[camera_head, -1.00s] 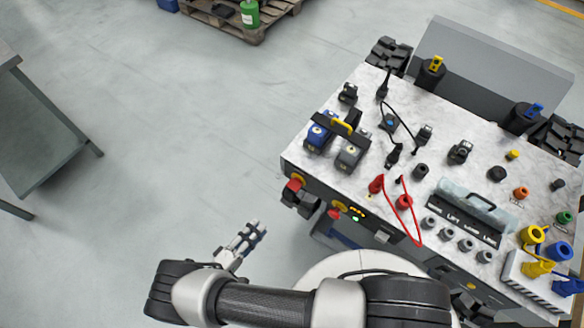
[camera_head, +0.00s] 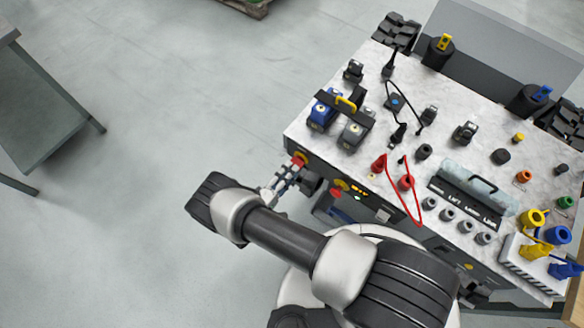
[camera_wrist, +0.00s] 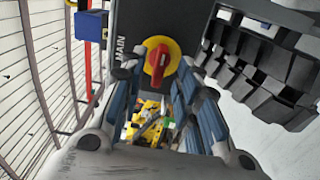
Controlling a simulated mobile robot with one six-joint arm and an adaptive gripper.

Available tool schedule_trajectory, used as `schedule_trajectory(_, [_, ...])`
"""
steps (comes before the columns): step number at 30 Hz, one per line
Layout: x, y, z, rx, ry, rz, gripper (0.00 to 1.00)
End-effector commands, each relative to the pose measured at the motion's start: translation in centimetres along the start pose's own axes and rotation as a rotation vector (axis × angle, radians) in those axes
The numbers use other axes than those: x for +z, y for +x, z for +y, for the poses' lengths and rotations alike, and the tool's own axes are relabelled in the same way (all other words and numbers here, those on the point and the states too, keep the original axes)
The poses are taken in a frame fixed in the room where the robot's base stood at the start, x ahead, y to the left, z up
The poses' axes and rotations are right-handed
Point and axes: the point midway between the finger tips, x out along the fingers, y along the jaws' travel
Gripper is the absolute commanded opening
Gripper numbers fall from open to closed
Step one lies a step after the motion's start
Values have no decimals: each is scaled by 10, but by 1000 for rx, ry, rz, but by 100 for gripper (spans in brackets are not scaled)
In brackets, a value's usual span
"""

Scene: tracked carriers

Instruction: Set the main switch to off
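The main switch (camera_wrist: 162,62) is a round red and yellow rotary knob on a dark panel marked "MAIN" in the wrist view. Its grip stands roughly upright in that picture. In the head view the main switch (camera_head: 299,159) sits at the left end of the carrier's front face. My gripper (camera_head: 288,175) is just in front of it, pointing at it. In the wrist view my gripper (camera_wrist: 158,88) is open, with its fingers to either side below the knob. I see nothing held, and I cannot tell whether the fingertips touch the panel.
A red button on a yellow base (camera_head: 338,190) is close to the right of the switch. The marble-patterned top (camera_head: 460,105) carries plugs, blue and grey blocks and a red cable. Black tracks (camera_wrist: 265,70) stand right in the wrist view. A table (camera_head: 45,120) stands far left; floor between is clear.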

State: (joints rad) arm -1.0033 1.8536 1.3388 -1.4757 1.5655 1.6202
Motion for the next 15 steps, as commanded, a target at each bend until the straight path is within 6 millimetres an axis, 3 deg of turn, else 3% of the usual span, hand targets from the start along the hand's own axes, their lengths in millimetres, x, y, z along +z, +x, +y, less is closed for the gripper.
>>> schedule_trajectory(6, [0,19,0,0,1,-1,30])
schedule_trajectory(15, [0,20,0,0,1,1,30])
